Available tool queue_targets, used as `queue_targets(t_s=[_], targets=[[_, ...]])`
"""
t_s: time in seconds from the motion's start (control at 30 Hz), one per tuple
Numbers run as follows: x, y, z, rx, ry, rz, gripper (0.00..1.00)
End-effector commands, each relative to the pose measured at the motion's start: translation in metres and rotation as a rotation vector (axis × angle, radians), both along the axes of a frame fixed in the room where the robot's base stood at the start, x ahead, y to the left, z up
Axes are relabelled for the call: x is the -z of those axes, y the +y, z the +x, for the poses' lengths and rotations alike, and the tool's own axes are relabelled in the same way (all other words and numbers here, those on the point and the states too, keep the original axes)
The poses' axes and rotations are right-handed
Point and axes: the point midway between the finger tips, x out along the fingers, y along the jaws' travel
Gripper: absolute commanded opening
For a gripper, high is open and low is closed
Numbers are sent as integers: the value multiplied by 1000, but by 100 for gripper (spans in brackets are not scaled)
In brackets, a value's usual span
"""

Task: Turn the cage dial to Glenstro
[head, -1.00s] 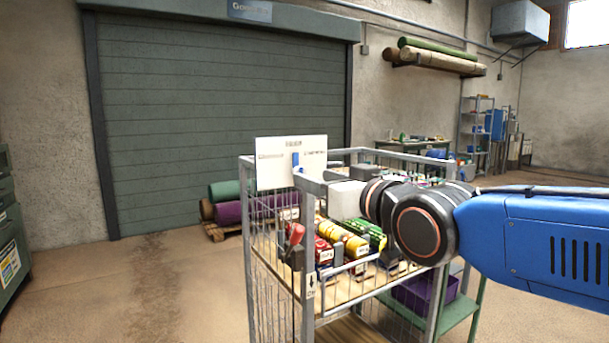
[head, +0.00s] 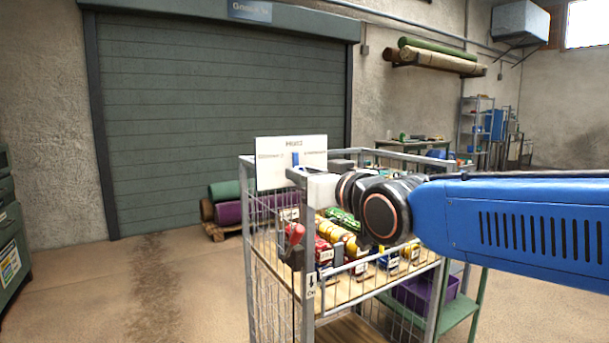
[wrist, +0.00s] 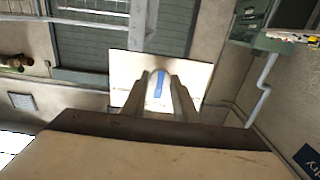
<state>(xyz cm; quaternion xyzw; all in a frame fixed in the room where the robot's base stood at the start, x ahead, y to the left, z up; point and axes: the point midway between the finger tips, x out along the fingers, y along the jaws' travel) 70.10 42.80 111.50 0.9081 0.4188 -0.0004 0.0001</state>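The cage dial is a white panel (head: 268,178) on the top edge of the wire cage (head: 246,215), with a blue pointer (head: 295,160) that stands about upright. Small lettering lies on either side and above, too blurred to read. In the wrist view the panel (wrist: 125,70) shows ahead with its blue pointer (wrist: 158,88) between my two fingers. My gripper (wrist: 158,82) is open, its fingers apart on either side of the pointer; I cannot tell whether they touch it. In the head view its pale body (head: 321,187) is just right of the panel.
The cage holds several coloured packages (head: 340,235) on its shelf. A red handle (head: 294,233) is on its front post. Rolled rugs (head: 230,212) lie behind, before a shutter (head: 220,120). The floor at left is clear.

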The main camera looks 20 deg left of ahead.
Motion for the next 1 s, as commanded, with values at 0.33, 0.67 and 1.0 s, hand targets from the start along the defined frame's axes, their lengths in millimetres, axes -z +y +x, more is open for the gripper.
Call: queue_targets(t_s=[0.33,0.67,1.0], targets=[[0,0,0,0,-22,-19,4],[0,0,-1,0,-174,-147,4],[0,1,-2,0,-408,-347,4]])
